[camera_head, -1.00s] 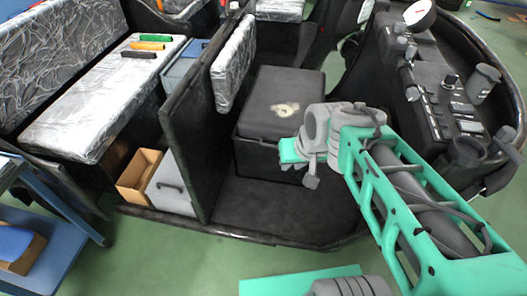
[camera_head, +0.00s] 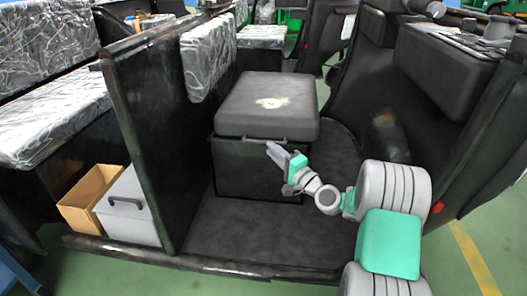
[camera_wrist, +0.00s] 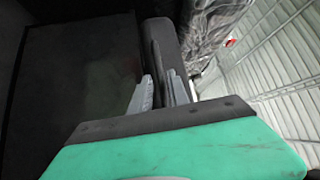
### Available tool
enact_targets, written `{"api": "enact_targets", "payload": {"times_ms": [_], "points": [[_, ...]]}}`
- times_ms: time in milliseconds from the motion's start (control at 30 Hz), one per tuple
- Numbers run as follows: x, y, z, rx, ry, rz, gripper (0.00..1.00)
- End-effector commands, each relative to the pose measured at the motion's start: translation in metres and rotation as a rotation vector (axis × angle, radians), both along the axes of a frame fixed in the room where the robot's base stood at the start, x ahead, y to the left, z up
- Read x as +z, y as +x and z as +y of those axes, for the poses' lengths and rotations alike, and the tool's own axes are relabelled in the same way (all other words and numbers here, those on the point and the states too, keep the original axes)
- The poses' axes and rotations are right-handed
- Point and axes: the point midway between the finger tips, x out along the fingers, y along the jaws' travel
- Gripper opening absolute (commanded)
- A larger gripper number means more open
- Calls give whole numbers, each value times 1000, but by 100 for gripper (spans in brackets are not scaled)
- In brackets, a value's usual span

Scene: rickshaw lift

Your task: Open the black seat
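The black seat (camera_head: 267,105) is a dark padded cushion with a pale worn patch. It lies flat and closed on a black box (camera_head: 255,172), with a thin handle (camera_head: 250,137) along its front lower edge. My gripper (camera_head: 273,151) is at the seat's front, just below the cushion edge and right of the handle's middle. In the wrist view my gripper (camera_wrist: 160,92) has its two grey fingers apart, pointing at the cushion's edge (camera_wrist: 162,35). The box front (camera_wrist: 70,80) fills the left there. I cannot tell whether the fingers touch the handle.
A black partition (camera_head: 150,135) with a wrapped backrest (camera_head: 208,57) stands left of the seat. A dark console (camera_head: 440,65) is at the right. The cart floor (camera_head: 255,235) in front of the box is clear.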

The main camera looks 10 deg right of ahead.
Motion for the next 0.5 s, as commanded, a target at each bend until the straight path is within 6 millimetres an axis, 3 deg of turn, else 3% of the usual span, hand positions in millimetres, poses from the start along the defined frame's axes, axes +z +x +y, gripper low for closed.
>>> {"api": "enact_targets", "payload": {"times_ms": [233,500], "points": [[4,40,22,2,-4,0,22],[7,49,26,0,-3,2,22]]}}
